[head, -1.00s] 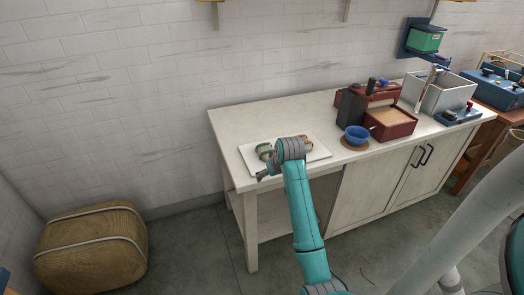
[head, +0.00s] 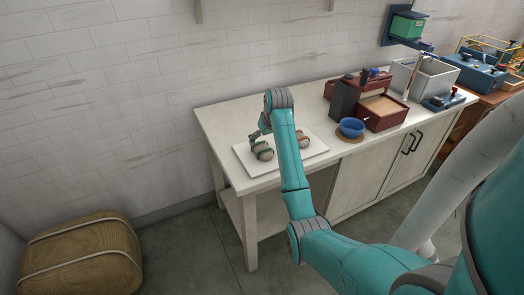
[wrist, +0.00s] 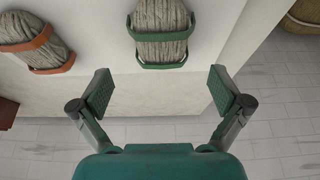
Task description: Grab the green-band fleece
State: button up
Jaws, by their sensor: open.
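The green-band fleece (head: 263,152) is a grey wool skein with green bands, lying on a white board (head: 287,161) on the pale bench. In the wrist view the green-band fleece (wrist: 161,22) is at the top middle, cut off by the frame edge. My gripper (head: 257,135) is just behind it in the head view and partly hidden by my arm. In the wrist view my gripper (wrist: 165,91) is open, with nothing between its fingers. The fleece lies beyond the fingertips, roughly centred between them and apart from them.
An orange-band fleece (wrist: 37,42) lies beside the green-band one, at left in the wrist view. A wicker bale (head: 80,258) sits on the floor at left.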

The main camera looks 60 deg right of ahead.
aim_at(263, 147)
jog(key=shift+a+x, duration=0.1)
jog(key=shift+x, duration=1.2)
jog(key=shift+a+x, duration=0.15)
jog(key=shift+x, duration=1.2)
jog(key=shift+s+f, duration=0.1)
jog(key=shift+s, duration=0.1)
jog(key=c, duration=1.1)
